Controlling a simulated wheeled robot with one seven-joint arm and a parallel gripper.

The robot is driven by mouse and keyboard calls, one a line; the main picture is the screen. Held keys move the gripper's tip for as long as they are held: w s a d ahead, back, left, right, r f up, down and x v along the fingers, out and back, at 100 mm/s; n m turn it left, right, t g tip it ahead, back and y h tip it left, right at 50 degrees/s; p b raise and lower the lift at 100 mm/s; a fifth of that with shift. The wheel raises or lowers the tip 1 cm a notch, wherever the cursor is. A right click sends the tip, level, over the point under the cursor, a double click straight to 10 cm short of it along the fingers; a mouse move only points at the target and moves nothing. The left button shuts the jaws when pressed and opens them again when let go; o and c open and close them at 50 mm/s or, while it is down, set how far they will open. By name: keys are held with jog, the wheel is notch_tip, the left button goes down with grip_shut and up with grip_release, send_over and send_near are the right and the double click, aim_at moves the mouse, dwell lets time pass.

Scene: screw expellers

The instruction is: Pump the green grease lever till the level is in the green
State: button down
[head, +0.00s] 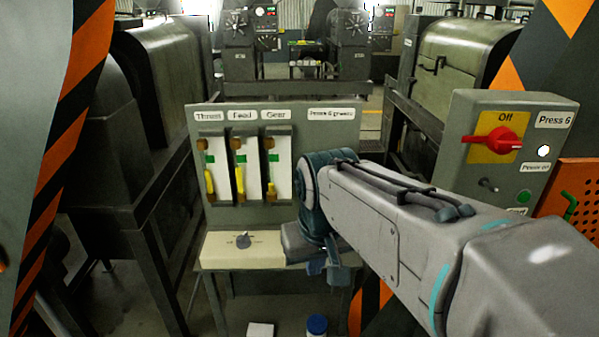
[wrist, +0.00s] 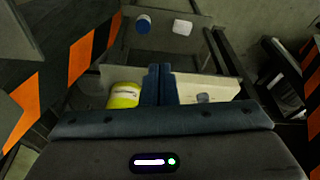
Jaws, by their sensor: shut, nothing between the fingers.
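Three level gauges, Thrust (head: 210,170), Feed (head: 240,170) and Gear (head: 272,170), stand on a grey panel in the head view. Each has a green band, with yellow showing below it. A bent green handle (head: 571,207) shows at the right edge of the head view, by an orange perforated plate. I cannot tell if it is the grease lever; my arm hides the panel's right part. My gripper (wrist: 160,70) is shut and empty in the wrist view. It points down near the cream block (head: 220,252), apart from the gauges.
A Press 6 box (head: 505,160) with a red switch (head: 498,141) stands at the right. A yellow labelled container (wrist: 123,95) lies near my fingers. A blue-capped can (wrist: 143,23) and a white box (wrist: 183,26) stand lower down. Striped posts flank the space.

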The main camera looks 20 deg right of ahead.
jog(key=w+d+r+m+p, duration=0.1)
jog(key=w+d+r, duration=0.3)
jog(key=w+r, duration=0.3)
jog(key=w+d+r+m+h, duration=0.1)
jog(key=w+d+r, duration=0.3)
jog(key=w+r, duration=0.3)
notch_tip(320, 180, up, 4)
jog(key=shift+d+m+g+p, duration=0.3)
jog(key=shift+m+g+p, duration=0.05)
jog(key=shift+m+g, duration=0.05)
jog(key=shift+w, duration=0.1)
jog(key=x, duration=0.8)
jog(key=s+x, duration=0.1)
jog(key=x, duration=0.3)
jog(key=shift+s+d+f+p, duration=0.1)
jog(key=shift+d+f+p, duration=0.15)
jog(key=shift+d+p, duration=0.1)
jog(key=shift+s+f, duration=0.15)
jog(key=shift+f, duration=0.5)
